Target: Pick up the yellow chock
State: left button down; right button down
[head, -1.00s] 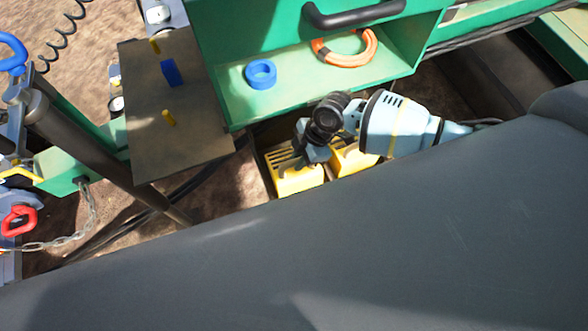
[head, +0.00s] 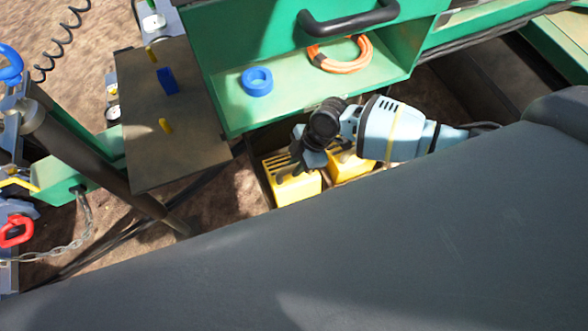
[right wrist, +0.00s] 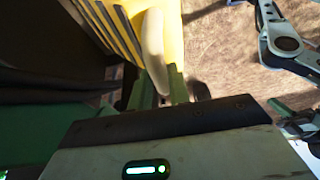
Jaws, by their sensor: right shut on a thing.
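Two yellow chocks sit side by side in a dark recess below the green shelf in the head view: a slotted left one (head: 292,188) and a right one (head: 347,166), partly covered by my right arm. My right gripper (head: 299,158) is over the left chock from above. In the right wrist view the ribbed yellow chock (right wrist: 118,22) fills the top middle, with a pale curved handle (right wrist: 153,45) running down to my right gripper (right wrist: 168,88). The gripper is shut on the chock, apparently at this handle. The fingertips are partly hidden. My left gripper is not in view.
The green shelf (head: 310,100) overhangs just behind the chocks and holds a blue ring (head: 257,81) and an orange coil (head: 340,66). A brown board (head: 178,140) stands to the left. A large dark grey surface covers the foreground.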

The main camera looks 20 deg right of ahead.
jog(key=shift+r, duration=0.2)
jog(key=shift+r, duration=0.5)
notch_tip(320, 180, up, 6)
jog(key=shift+f+p, duration=0.15)
jog(key=shift+p, duration=0.15)
jog(key=shift+s, duration=0.2)
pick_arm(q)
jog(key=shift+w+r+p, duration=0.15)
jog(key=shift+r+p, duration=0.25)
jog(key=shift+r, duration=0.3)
pick_arm(e)
jog(key=s, duration=1.9)
jog(key=shift+s+d, duration=0.2)
jog(key=shift+d, duration=0.1)
